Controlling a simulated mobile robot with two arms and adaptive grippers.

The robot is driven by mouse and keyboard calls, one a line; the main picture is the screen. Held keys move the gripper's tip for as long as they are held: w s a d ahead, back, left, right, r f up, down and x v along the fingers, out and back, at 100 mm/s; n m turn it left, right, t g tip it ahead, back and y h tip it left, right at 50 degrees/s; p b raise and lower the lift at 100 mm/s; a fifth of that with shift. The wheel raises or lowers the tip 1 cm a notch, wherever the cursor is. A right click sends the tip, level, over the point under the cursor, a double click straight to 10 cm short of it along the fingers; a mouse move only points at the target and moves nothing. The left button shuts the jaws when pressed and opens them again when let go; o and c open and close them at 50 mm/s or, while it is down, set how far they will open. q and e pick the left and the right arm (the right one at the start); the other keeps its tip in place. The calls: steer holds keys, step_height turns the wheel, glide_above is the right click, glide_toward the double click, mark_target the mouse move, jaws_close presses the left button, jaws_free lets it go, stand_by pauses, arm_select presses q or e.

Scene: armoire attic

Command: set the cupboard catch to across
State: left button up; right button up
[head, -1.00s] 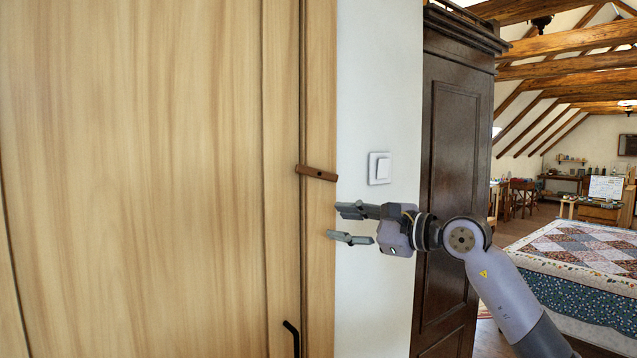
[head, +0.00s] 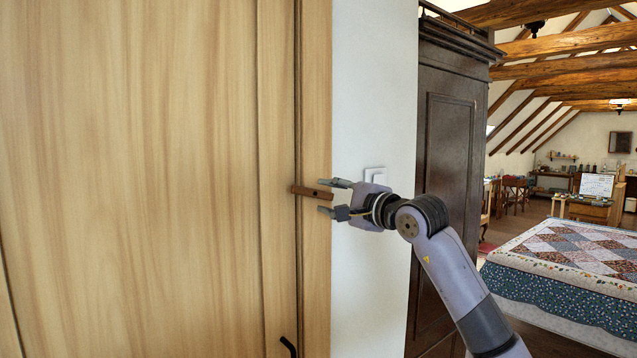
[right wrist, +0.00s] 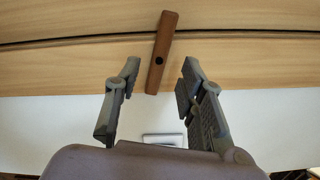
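The cupboard catch (head: 311,192) is a small brown wooden bar on the light wood cupboard (head: 150,180). It lies nearly level, tilted slightly down to the right, and spans the seam between door and frame. In the right wrist view the catch (right wrist: 162,52) shows a dark pivot dot and lies ahead, between the lines of the fingers. My right gripper (head: 333,198) is open, with its fingertips above and below the catch's right end. In the right wrist view the open right gripper (right wrist: 158,78) has the catch's near end at its fingertips. My left gripper is not in view.
A white light switch (head: 375,175) is on the wall right behind my right gripper. A black door handle (head: 288,346) is below the catch. A dark wardrobe (head: 447,180) and a quilted bed (head: 575,265) stand to the right.

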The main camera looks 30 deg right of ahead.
mark_target(313, 194)
steer(key=shift+w+a+p, duration=0.2)
steer(key=shift+w+p, duration=0.5)
steer(key=shift+w, duration=1.45)
steer(key=shift+c, duration=0.2)
jaws_close()
